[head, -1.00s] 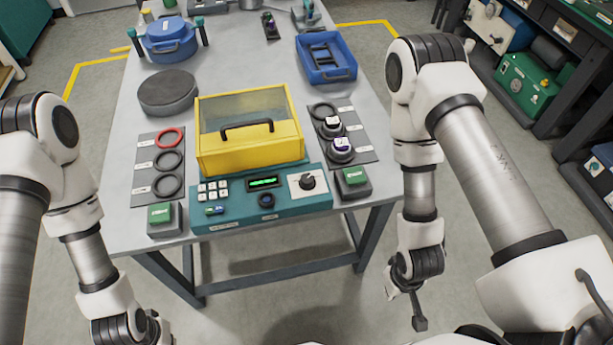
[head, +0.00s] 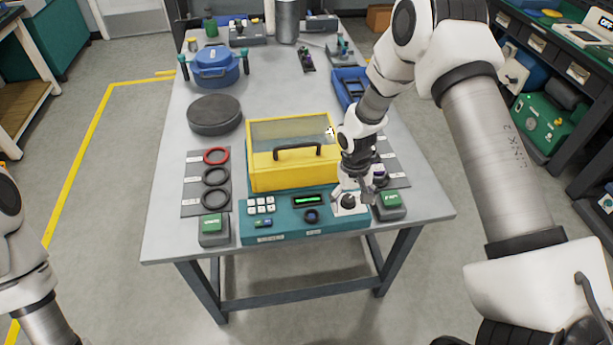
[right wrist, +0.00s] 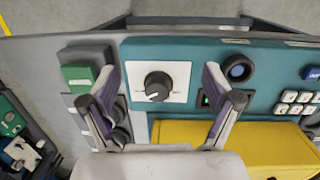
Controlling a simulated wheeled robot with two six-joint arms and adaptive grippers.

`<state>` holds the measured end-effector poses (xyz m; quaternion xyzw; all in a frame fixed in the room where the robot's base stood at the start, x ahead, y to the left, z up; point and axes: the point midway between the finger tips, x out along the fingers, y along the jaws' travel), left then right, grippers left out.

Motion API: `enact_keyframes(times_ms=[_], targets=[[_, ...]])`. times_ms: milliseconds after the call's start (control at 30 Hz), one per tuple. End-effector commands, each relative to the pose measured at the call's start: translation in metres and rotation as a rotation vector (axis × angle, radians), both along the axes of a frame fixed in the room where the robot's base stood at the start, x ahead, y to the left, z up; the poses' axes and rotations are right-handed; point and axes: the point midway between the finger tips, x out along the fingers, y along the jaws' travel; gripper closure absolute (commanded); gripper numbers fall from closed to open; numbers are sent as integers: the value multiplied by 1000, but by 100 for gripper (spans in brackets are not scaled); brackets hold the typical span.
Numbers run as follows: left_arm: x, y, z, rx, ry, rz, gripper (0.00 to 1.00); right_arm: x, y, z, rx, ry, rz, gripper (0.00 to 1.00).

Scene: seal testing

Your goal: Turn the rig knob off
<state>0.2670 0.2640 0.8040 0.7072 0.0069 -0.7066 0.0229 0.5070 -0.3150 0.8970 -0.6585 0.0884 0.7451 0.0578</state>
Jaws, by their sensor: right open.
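The rig is a teal control panel (head: 280,231) with a yellow lidded box (head: 292,173) behind it. The black rig knob (right wrist: 158,86) sits on a white plate (right wrist: 176,72) in the right wrist view; its white pointer mark shows. In the head view the knob (head: 348,202) is partly hidden by my right gripper (head: 352,196). My right gripper is open above the panel; in the right wrist view its fingers (right wrist: 165,98) stand on either side of the knob, apart from it. My left gripper is out of view; only part of the left arm shows.
Green buttons on grey blocks flank the panel, one at the left (head: 212,226) and one at the right (head: 391,203). A mat with rings (head: 192,187) lies left of the box. A small display (head: 310,199) and white keys (head: 261,206) are on the panel.

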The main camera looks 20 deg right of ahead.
Motion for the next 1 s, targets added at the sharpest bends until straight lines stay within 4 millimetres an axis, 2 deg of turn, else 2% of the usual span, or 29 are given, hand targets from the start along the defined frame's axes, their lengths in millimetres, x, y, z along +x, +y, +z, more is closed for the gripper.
enact_keyframes(times_ms=[33,100,167,233,467,700,1000], targets=[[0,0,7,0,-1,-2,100,20,-6,23,3,-56,-13,12],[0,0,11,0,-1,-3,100,36,-10,45,10,-104,-26,12],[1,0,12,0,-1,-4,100,41,-11,56,13,-123,-30,12],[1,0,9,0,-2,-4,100,43,-11,57,14,-130,-29,12],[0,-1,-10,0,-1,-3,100,42,-10,35,13,-129,-28,12],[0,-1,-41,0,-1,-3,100,42,-11,-1,13,-129,-27,12],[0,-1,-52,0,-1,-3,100,42,-11,-31,13,-129,-27,12]])
